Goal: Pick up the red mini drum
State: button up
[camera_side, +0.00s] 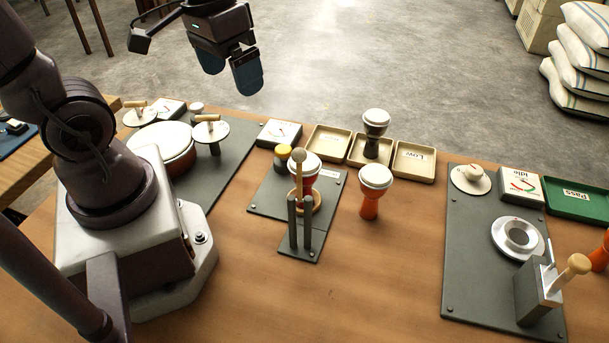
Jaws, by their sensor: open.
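A small goblet drum with a red body and white head (311,166) stands on a dark plate, in a tan ring, partly hidden by a wooden-headed mallet and grey posts. An orange-bodied goblet drum with a white head (371,204) stands upright on the bare table to its right. The first looks redder. My gripper (229,75) is at the top of the view, high up and to the left of both drums. Its two blue-padded fingers are apart, with nothing between them. It touches no drum.
A black goblet drum (376,131) stands in the middle of three tan trays (328,142). A larger drum (166,145) is on a dark plate at left. At right are a plate with a grey block and mallet (538,292) and a green tray (577,202).

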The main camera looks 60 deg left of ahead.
aim_at(318, 173)
notch_tip(318, 173, down, 12)
jog(key=d+n+g+h, duration=0.2)
jog(key=n+g+h, duration=0.1)
jog(key=n+h, duration=0.7)
jog(key=w+n+t+h, duration=0.2)
jog(key=w+n+t, duration=0.1)
jog(key=w+n+t+h, duration=0.2)
jog(key=w+n+t, duration=0.1)
jog(key=w+f+n+t+h, duration=0.1)
jog(key=w+n+t, duration=0.1)
jog(key=n+t, duration=0.1)
jog(key=shift+w+a+f+n+h, duration=0.1)
jog(key=shift+w+a+n+h, duration=0.3)
jog(key=shift+n, duration=0.2)
notch_tip(318, 173, down, 2)
jog(key=shift+f, duration=0.15)
notch_tip(318, 173, down, 4)
jog(key=shift+d+r, duration=0.1)
jog(key=shift+f+x, duration=0.25)
jog(key=shift+x, duration=0.8)
jog(key=shift+w+d, duration=0.15)
jog(key=shift+d, duration=0.25)
jog(key=c, duration=1.1)
